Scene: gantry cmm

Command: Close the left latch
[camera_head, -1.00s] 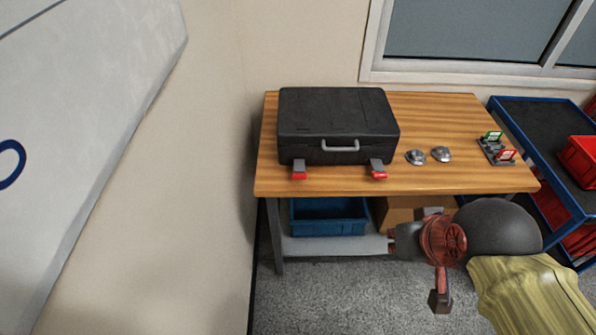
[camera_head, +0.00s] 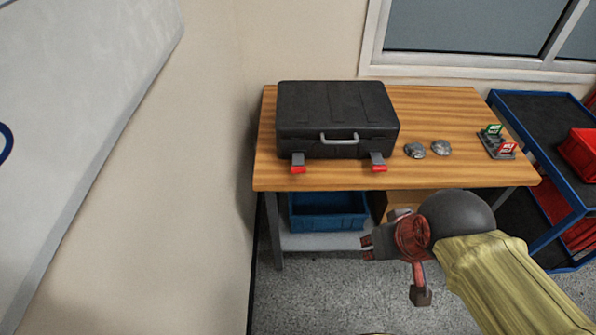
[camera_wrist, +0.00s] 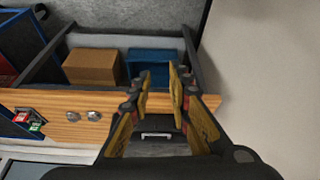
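A black case (camera_head: 335,115) with a grey handle (camera_head: 340,139) lies closed on the wooden bench (camera_head: 440,110). The left latch (camera_head: 298,163) and right latch (camera_head: 377,162) are grey with red ends. The case (camera_wrist: 150,146) shows partly behind the fingers there; the latches are not clear.
Two round metal pieces (camera_head: 427,149) and a small holder with green and red tags (camera_head: 497,142) are right of the case. A blue bin (camera_head: 328,211) and a cardboard box (camera_head: 405,200) sit on the lower shelf. A blue cart (camera_head: 535,115) stands right; a wall is left.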

